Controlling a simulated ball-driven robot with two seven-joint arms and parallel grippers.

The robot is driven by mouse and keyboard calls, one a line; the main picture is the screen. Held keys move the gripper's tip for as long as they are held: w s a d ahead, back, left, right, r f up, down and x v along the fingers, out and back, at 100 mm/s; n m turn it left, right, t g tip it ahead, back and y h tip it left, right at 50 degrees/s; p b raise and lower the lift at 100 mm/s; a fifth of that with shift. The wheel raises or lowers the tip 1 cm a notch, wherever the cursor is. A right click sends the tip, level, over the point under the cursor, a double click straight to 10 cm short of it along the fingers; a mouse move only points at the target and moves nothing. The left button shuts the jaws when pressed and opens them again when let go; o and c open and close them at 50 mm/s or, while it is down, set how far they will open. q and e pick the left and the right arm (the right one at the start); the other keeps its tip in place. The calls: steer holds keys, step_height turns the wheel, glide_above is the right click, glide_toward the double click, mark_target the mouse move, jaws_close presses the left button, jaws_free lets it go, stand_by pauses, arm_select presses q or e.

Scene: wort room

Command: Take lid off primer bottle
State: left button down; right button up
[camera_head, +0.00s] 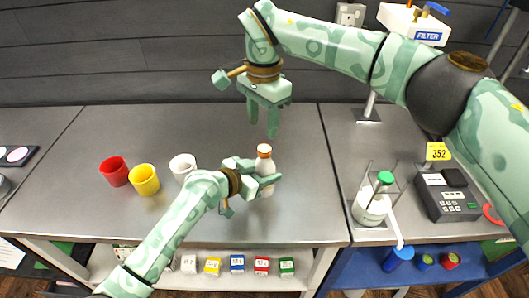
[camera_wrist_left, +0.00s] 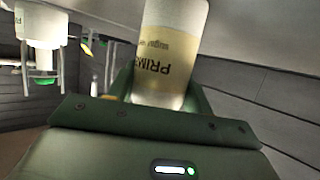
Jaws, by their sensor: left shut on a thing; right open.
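The primer bottle (camera_head: 266,173) stands on the grey table, pale with an orange-and-white lid (camera_head: 264,150) on its top. My left gripper (camera_head: 262,183) is shut on the bottle's body from the left. In the left wrist view the bottle (camera_wrist_left: 168,60) shows its "PRIM" label upside down between my fingers; the lid is out of that picture. My right gripper (camera_head: 263,122) is open and empty, pointing down above the table behind the bottle, with its fingertips higher in the picture than the lid.
Red (camera_head: 114,171), yellow (camera_head: 144,180) and white (camera_head: 183,167) cups stand left of the bottle. On the right are a green-capped bottle in a rack (camera_head: 371,206), a grey device (camera_head: 447,196) and a filter unit (camera_head: 414,24). The table behind the cups is clear.

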mark_target(265, 148)
steer(key=m, duration=0.7)
steer(key=shift+m, duration=0.3)
steer(key=m, duration=0.5)
steer(key=shift+m, duration=0.4)
steer(key=m, duration=1.2)
steer(key=shift+w+r+m, duration=0.1)
steer(key=shift+m, duration=0.2)
steer(key=m, duration=1.5)
steer(key=shift+r, duration=0.15)
steer(key=m, duration=0.6)
steer(key=shift+w+d, duration=0.1)
steer(key=shift+d, duration=0.05)
steer(key=m, duration=0.6)
steer(key=shift+f, duration=0.35)
step_height(265, 148, down, 7)
steer(key=shift+f, duration=0.15)
